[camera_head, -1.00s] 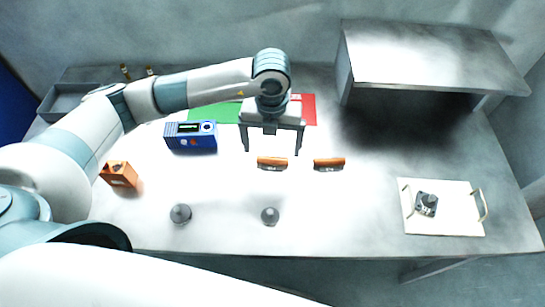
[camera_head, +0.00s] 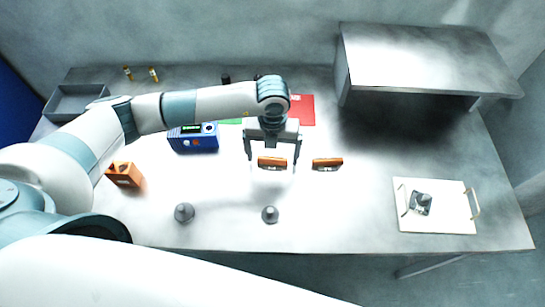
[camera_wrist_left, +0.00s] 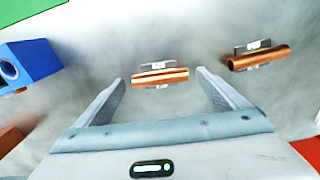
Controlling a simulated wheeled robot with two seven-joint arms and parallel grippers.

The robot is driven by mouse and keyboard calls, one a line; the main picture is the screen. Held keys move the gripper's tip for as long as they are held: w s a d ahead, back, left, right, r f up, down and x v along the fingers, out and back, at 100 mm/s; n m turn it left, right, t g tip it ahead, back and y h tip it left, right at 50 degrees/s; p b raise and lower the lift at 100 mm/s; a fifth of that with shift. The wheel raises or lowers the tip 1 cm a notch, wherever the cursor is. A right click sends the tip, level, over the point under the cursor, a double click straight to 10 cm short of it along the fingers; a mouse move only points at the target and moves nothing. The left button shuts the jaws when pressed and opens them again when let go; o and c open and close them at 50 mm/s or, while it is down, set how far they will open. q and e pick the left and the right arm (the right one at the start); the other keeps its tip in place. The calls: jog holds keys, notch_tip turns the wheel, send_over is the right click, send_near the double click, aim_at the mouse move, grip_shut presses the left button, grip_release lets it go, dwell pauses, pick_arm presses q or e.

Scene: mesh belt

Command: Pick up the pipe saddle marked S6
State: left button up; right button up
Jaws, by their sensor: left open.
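Two pipe saddles, each a short copper-orange pipe with a small pale-marked tag, lie side by side mid-table. The left pipe saddle (camera_head: 272,163) and the right pipe saddle (camera_head: 327,164) also show in the left wrist view, the left one (camera_wrist_left: 160,77) in the middle and the right one (camera_wrist_left: 260,57) at upper right. The marks are too small to read, so I cannot tell which is S6. My left gripper (camera_head: 272,158) is open above the left saddle. In the wrist view its fingertips (camera_wrist_left: 159,76) stand on either side of that saddle, apart from it. My right gripper is not in view.
A blue device (camera_head: 194,142) and an orange block (camera_head: 123,174) stand left of the gripper. Two grey knobs (camera_head: 184,213) (camera_head: 270,214) stand near the front edge. A white tray (camera_head: 455,217) holds a dark part at right. A raised metal shelf (camera_head: 425,60) stands behind.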

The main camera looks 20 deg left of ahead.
pick_arm(q)
jog(key=shift+f, duration=0.15)
dwell(0.3)
jog(key=c, duration=1.3)
